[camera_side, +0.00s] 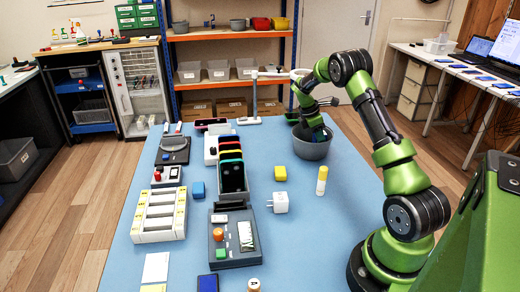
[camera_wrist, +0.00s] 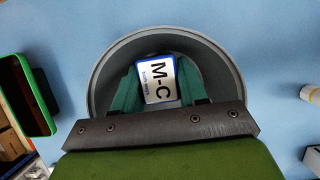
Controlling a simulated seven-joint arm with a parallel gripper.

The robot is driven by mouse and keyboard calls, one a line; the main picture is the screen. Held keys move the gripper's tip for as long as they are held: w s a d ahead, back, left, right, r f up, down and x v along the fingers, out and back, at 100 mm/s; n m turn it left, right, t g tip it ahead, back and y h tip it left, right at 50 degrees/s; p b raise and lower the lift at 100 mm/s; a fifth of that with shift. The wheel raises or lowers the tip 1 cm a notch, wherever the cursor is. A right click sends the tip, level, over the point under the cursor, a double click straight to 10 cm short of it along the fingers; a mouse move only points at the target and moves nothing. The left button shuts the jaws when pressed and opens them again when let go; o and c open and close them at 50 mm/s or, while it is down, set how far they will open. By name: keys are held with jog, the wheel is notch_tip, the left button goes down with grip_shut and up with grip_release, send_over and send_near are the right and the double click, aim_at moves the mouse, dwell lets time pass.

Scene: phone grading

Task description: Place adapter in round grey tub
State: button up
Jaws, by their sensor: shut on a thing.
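The round grey tub (camera_side: 313,151) stands at the far right part of the blue table. Its rim (camera_wrist: 98,72) also shows in the wrist view. My gripper (camera_side: 318,133) points down into the tub's mouth. In the wrist view my gripper (camera_wrist: 158,88) has its green fingers shut on a small blue block with a white label reading "M-C", which I take as the adapter (camera_wrist: 160,82). The adapter is within the tub's outline. I cannot tell whether it touches the tub's floor. In the side view the fingers and tub wall mostly hide it.
A phone rack (camera_side: 233,176) is left. Table right of the tub is clear.

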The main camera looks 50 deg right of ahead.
jog(key=shift+f, duration=0.3)
jog(key=shift+f, duration=0.2)
jog(key=o, duration=0.8)
jog(key=shift+c, duration=0.2)
